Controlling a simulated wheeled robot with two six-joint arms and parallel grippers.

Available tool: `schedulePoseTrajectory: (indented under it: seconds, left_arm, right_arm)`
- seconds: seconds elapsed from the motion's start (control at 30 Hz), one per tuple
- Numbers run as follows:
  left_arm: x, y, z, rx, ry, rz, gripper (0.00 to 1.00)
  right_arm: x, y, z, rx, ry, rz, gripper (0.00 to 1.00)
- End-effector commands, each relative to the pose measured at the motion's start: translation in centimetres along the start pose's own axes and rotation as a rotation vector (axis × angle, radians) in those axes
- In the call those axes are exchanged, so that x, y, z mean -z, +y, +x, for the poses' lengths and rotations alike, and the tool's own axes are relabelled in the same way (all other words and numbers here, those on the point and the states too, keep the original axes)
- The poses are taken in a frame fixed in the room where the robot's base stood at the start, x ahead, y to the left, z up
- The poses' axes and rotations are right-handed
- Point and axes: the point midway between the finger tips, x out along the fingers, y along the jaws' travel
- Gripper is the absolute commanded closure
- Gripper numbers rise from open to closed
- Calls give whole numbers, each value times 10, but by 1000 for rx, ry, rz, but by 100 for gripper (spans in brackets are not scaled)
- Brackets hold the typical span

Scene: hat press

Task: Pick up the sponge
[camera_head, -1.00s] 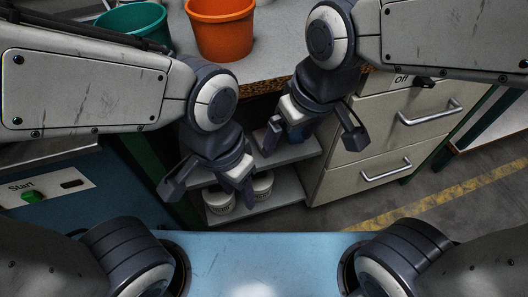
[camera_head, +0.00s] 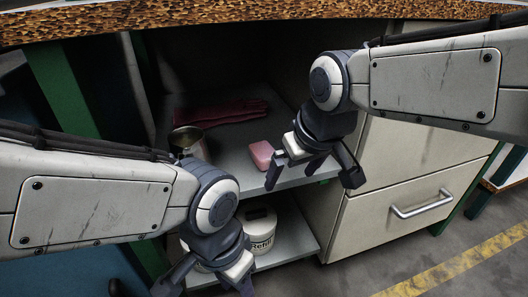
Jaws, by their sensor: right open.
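A pink sponge (camera_head: 262,154) lies near the front edge of the upper shelf (camera_head: 232,155) inside the open cabinet. My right gripper (camera_head: 312,184) is open and empty, in front of the shelf just right of the sponge. One of its fingers shows close to the sponge, and I cannot tell how far apart they are in depth. My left gripper (camera_head: 202,288) is at the bottom, in front of the lower shelf, with its fingers apart and its tips partly cut off by the picture's edge.
Pink gloves (camera_head: 222,112) lie further back on the upper shelf. A metal container (camera_head: 188,141) stands left of the sponge, partly behind my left arm. White tubs (camera_head: 262,228) stand on the lower shelf. Drawers with a handle (camera_head: 421,205) are at the right.

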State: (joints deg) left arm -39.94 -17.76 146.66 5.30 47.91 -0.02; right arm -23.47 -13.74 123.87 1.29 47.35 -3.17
Motion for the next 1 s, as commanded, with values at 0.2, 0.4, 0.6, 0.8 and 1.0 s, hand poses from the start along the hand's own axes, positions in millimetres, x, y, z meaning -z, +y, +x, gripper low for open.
schedulePoseTrajectory:
  seconds: [0.2, 0.4, 0.6, 0.8, 1.0]
  left_arm:
    - [-1, -2, 21, 0, 0, 0, 50]
    - [-1, -2, 25, 0, 0, 0, 50]
    - [-2, -3, 39, 0, 0, 0, 50]
    - [-3, -4, 56, 0, 0, 0, 50]
    - [-4, -4, 62, 0, 0, 0, 50]
  right_arm:
    - [34, 0, 18, 1, 0, -2, 3]
    - [47, 0, 21, 0, -1, -1, 3]
    - [68, -1, 33, 0, 0, -2, 3]
    - [89, 0, 47, 0, -1, -1, 3]
    - [90, 0, 51, 0, 0, -1, 3]
